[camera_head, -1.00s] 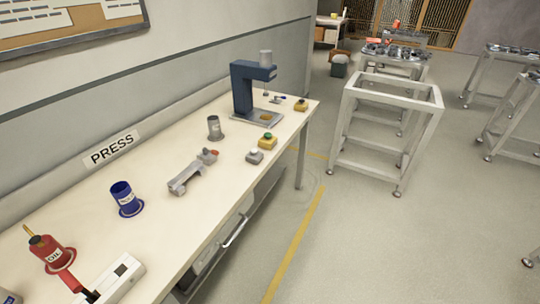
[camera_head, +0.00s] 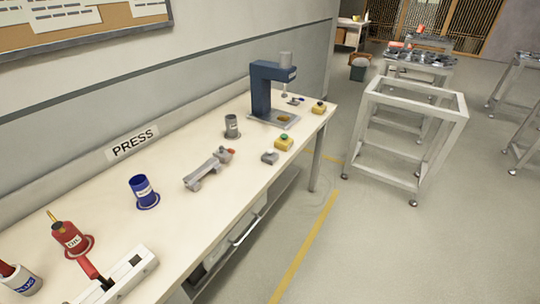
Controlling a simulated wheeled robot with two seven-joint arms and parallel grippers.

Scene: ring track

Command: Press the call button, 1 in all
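Several small push-button boxes stand near the far right end of the long cream workbench (camera_head: 165,235). A yellow box with a green button (camera_head: 284,143) is near the front edge. A grey box with a pale button (camera_head: 269,157) is just in front of it. Another yellow box with a dark button (camera_head: 318,107) is at the far corner, right of the blue press (camera_head: 262,90). I cannot tell from labels which one is the call button. Neither of my grippers is in view.
On the bench are a grey clamp-like fixture (camera_head: 207,170), a grey cup (camera_head: 232,126), a blue cup (camera_head: 143,192), a red oil can (camera_head: 70,238) and a white device with a red lever (camera_head: 122,276). An empty metal frame stand (camera_head: 412,140) stands right. The floor beside the bench is clear.

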